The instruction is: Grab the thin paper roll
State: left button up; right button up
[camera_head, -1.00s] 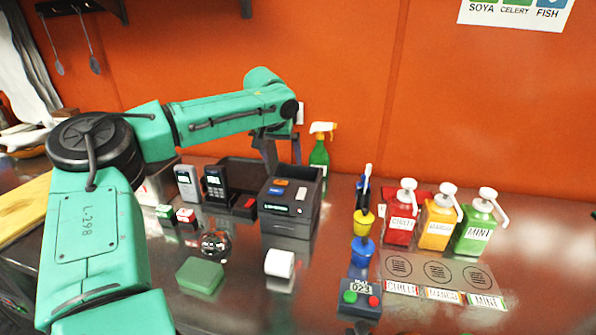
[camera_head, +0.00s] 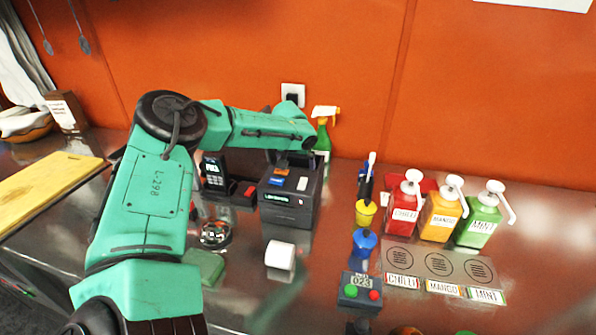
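A small white paper roll (camera_head: 280,255) lies on the steel counter in front of a black receipt printer (camera_head: 290,203). My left arm reaches in from the left and over the counter. My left gripper (camera_head: 292,160) is dark and points down just above the back of the printer, apart from the paper roll. Its fingers are too small and partly hidden to tell whether they are open. My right gripper is not in view.
A green block (camera_head: 205,266) and a card terminal (camera_head: 213,171) stand left of the printer, partly behind my arm. To the right are a button box (camera_head: 360,292) and red (camera_head: 404,215), yellow (camera_head: 440,216) and green (camera_head: 479,222) pump bottles. A green spray bottle (camera_head: 323,140) stands behind.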

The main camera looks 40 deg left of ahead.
pick_arm(q)
jog(key=shift+w+f, duration=0.15)
jog(key=shift+f, duration=0.1)
jog(key=c, duration=1.3)
